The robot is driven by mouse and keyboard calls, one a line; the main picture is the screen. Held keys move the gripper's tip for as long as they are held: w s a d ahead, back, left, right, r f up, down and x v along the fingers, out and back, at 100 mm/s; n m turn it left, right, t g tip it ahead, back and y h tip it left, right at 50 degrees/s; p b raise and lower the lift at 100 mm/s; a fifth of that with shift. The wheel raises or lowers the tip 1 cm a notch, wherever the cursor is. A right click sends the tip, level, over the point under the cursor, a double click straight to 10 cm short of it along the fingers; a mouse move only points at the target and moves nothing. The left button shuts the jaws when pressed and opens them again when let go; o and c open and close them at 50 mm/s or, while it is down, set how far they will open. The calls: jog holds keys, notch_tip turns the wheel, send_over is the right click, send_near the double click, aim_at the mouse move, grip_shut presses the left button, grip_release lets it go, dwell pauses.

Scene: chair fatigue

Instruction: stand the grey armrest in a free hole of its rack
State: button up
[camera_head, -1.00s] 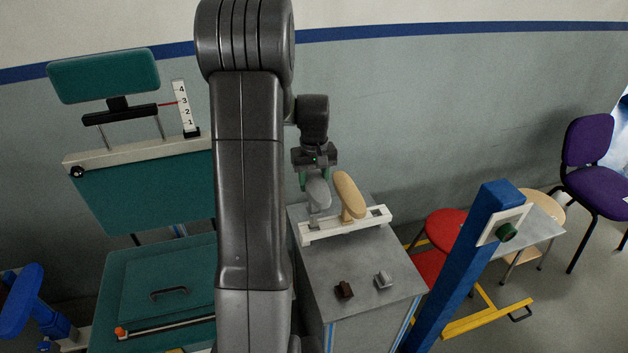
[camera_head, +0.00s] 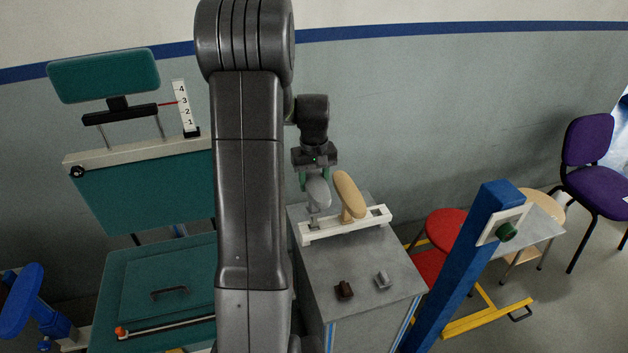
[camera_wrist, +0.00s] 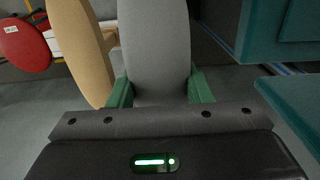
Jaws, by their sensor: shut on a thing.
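My gripper (camera_head: 315,180) points down at the left end of the rack and is shut on the grey armrest (camera_head: 319,193). In the wrist view the grey armrest (camera_wrist: 154,50) lies between the green fingers. Its post goes down at the rack's left end; I cannot tell whether it is in the hole. The white rack (camera_head: 345,229) lies on the grey cabinet top. A tan armrest (camera_head: 348,194) stands in the middle of the rack, close to the right of the grey one, and shows in the wrist view (camera_wrist: 82,50). A dark free hole (camera_head: 377,212) shows near the rack's right end.
A blue post (camera_head: 466,260) stands to the right. The teal chair rig (camera_head: 150,190) stands to the left.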

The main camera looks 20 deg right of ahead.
jog(key=shift+f+b, duration=2.35)
jog(key=shift+f, duration=1.05)
jog(key=o, duration=1)
notch_tip(320, 180, up, 14)
jog(key=shift+f+b, duration=0.1)
jog(key=shift+b, duration=0.3)
notch_tip(320, 180, down, 14)
jog(key=shift+r+p, duration=0.1)
jog(key=shift+p, duration=0.35)
jog(key=shift+r, duration=0.25)
jog(key=shift+r, duration=0.15)
